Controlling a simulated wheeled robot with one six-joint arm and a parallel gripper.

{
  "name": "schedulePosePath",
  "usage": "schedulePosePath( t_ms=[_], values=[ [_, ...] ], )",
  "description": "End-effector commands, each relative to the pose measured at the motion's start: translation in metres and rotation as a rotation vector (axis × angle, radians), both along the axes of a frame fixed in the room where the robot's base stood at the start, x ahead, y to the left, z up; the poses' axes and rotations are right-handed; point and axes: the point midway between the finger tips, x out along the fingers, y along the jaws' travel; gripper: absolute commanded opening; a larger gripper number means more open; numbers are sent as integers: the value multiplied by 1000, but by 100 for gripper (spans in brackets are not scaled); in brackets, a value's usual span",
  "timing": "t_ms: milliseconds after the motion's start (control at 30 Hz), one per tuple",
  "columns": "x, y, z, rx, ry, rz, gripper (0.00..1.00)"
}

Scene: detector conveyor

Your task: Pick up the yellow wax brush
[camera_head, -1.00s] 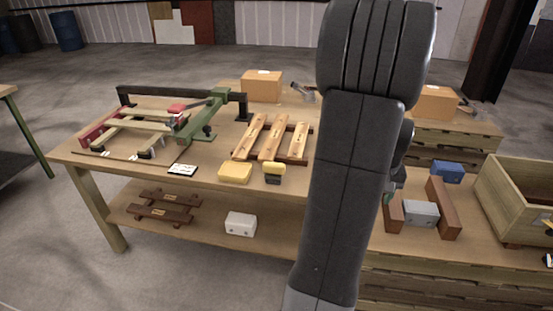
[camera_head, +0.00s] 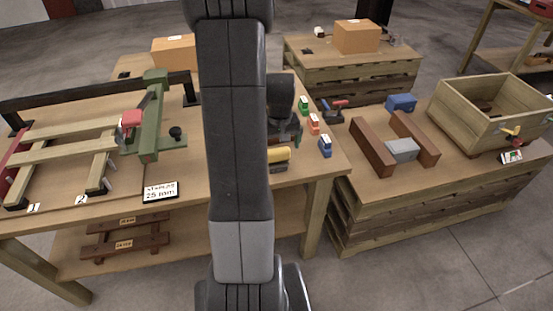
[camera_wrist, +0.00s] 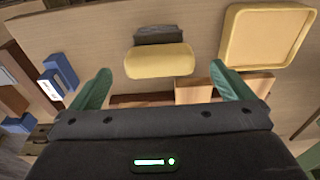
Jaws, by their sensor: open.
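The yellow wax brush (camera_head: 279,155) lies near the front edge of the workbench, just right of my arm in the head view. In the wrist view the brush (camera_wrist: 160,61) shows a rounded yellow body with a dark grey part along its far side. My gripper (camera_wrist: 159,72) is open. Its two green fingers are apart, one to the left and one to the right of the brush, and nothing is held. Whether the fingertips are level with the brush or above it, I cannot tell. In the head view my arm hides part of the gripper and bench.
A shallow yellow tray (camera_wrist: 233,38) lies right of the brush in the wrist view. A green clamp fixture (camera_head: 151,115) stands left. A wooden crate (camera_head: 470,126) stands on the right table.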

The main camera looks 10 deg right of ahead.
Motion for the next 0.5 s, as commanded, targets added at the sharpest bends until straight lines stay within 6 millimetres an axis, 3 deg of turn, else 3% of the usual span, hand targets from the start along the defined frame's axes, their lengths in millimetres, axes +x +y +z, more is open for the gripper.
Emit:
schedulePosePath(
  t_ms=[500],
  values=[
    [6, 1, -45, 1, 3, 1, 100]
  ],
)
